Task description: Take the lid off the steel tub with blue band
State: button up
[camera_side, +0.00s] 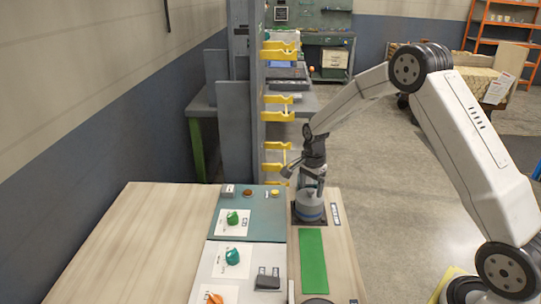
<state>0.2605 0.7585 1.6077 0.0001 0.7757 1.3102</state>
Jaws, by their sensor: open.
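The steel tub with blue band (309,211) stands upright on a dark square at the back of the wooden work surface. Its blue band runs around the lower part of its body. My gripper (310,184) points down over the top of the tub, with its fingers around or just above the lid area. It is open. The fingers hide much of the tub's top, so I cannot tell whether they touch the lid or exactly how the lid sits.
A teal panel (259,231) with a green knob (232,218) lies left of the tub. A green mat (313,262) lies bare in front of the tub. Yellow brackets (278,146) on a grey post rise behind.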

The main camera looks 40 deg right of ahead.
jog(key=shift+f, duration=0.35)
grip_shut()
dwell(0.3)
